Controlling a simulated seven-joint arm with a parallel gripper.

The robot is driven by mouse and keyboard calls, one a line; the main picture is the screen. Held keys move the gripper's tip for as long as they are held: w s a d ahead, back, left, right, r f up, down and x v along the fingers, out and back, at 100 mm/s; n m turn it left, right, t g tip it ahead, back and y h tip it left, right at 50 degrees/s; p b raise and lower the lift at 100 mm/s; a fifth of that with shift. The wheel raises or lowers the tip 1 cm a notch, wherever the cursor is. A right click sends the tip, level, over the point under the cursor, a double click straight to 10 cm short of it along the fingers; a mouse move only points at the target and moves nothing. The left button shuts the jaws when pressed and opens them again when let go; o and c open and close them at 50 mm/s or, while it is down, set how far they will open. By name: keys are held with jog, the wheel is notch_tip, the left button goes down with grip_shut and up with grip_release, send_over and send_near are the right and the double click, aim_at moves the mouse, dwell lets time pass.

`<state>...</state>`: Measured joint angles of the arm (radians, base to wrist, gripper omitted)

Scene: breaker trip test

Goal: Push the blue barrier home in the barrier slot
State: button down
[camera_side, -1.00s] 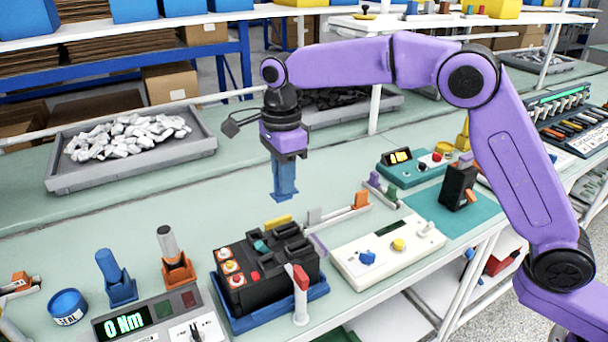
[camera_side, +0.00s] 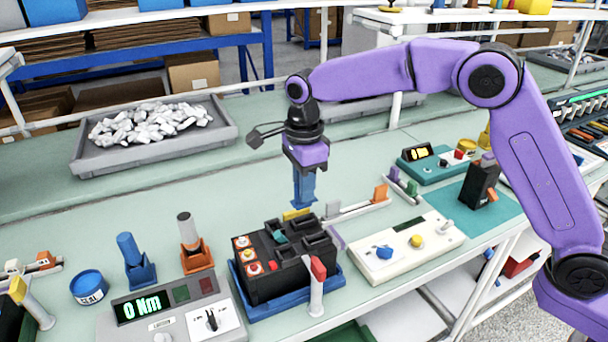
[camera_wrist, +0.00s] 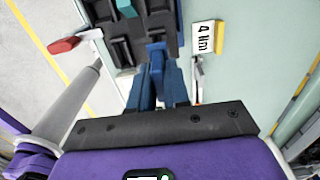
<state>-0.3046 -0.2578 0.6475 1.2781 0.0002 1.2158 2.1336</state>
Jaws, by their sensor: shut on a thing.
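The black breaker (camera_side: 262,282) sits in a blue tray (camera_side: 236,292), with open slots and a teal piece (camera_side: 280,237) on its top. My gripper (camera_side: 303,203) has blue fingers pointing down, just above the breaker's back edge. In the wrist view my gripper (camera_wrist: 158,82) is shut on the blue barrier (camera_wrist: 156,52), whose end shows between the fingertips, over the edge of the breaker (camera_wrist: 135,48). The barrier is hard to tell from the fingers in the side view. I cannot tell whether its lower end touches the slot.
A grey post with a red top (camera_side: 317,275) stands at the breaker's front. A yellow-edged "4 Nm" sign (camera_wrist: 206,37) stands behind it. A torque tester (camera_side: 175,312) is to the left, a cream panel (camera_side: 410,248) to the right.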

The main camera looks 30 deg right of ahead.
jog(key=shift+f, duration=0.8)
jog(key=shift+f, duration=1.5)
dwell(1.2)
jog(key=c, duration=1)
grip_release()
notch_tip(320, 180, up, 18)
jog(key=shift+f, duration=0.25)
